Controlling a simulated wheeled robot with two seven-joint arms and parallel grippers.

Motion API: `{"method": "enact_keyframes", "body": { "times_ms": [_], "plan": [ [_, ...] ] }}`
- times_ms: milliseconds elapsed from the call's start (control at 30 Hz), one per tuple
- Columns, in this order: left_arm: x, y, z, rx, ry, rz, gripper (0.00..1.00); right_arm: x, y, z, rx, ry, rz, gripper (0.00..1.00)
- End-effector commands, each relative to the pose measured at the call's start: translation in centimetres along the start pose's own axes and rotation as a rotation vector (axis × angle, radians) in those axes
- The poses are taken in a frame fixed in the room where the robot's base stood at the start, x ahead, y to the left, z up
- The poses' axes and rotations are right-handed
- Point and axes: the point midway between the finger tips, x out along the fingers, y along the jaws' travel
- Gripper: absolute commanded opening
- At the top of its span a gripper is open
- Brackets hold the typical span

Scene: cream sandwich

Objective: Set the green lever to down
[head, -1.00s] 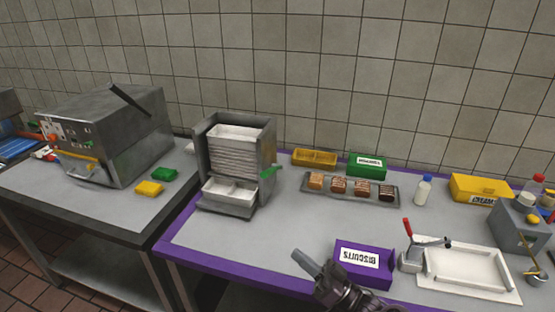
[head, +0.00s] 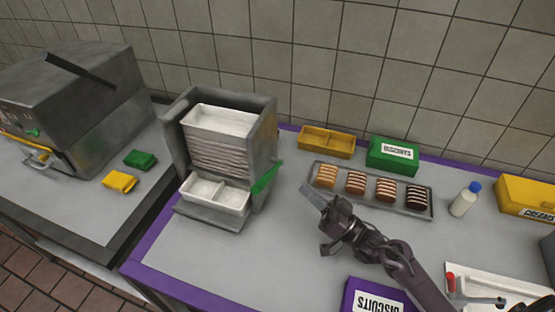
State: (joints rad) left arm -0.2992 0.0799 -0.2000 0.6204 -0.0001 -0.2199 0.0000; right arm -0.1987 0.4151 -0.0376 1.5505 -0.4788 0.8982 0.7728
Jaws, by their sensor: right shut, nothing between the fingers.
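The green lever (head: 266,178) sticks out from the right side of a grey metal tray dispenser (head: 264,130). It slants, with its outer end higher than its inner end. My right gripper (head: 307,190) is shut and empty, its fingertips a short gap to the right of the lever and slightly lower in the picture. The dispenser holds a stack of white trays, with a white two-part tray (head: 217,193) at its bottom opening. My left gripper is not in view.
Right of the dispenser are a yellow box (head: 326,142), a green biscuits box (head: 393,155) and a grey tray (head: 409,203) of biscuits. A purple biscuits box (head: 376,297) stands in front. A bottle (head: 465,200) stands right. The counter before the dispenser is clear.

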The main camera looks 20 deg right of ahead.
Motion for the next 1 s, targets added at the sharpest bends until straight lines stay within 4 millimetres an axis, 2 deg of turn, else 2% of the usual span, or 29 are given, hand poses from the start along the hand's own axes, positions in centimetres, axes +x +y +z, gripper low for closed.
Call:
{"method": "enact_keyframes", "body": {
  "times_ms": [133, 267, 633, 667, 700, 800, 1000],
  "plan": [
    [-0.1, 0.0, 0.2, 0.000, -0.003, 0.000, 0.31, 0.6, -0.1, 0.0, 0.001, 0.001, -0.001, 0.00],
    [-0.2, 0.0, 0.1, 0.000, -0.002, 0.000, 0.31, 2.4, -0.1, -0.1, 0.001, 0.003, -0.003, 0.00],
    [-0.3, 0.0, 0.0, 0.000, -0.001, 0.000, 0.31, 10.1, -0.1, -0.1, 0.001, 0.003, -0.003, 0.00],
    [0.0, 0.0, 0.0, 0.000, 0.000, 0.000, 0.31, 10.2, 0.0, 0.4, 0.002, 0.001, -0.002, 0.00],
    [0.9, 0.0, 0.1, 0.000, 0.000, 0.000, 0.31, 9.4, 0.2, 1.7, 0.004, -0.002, 0.001, 0.00],
    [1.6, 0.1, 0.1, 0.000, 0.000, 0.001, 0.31, 9.0, 0.2, 2.8, 0.002, -0.001, 0.001, 0.00],
    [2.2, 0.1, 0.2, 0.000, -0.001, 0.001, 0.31, 8.7, 0.0, 3.8, 0.001, 0.000, 0.000, 0.00]
  ]
}}
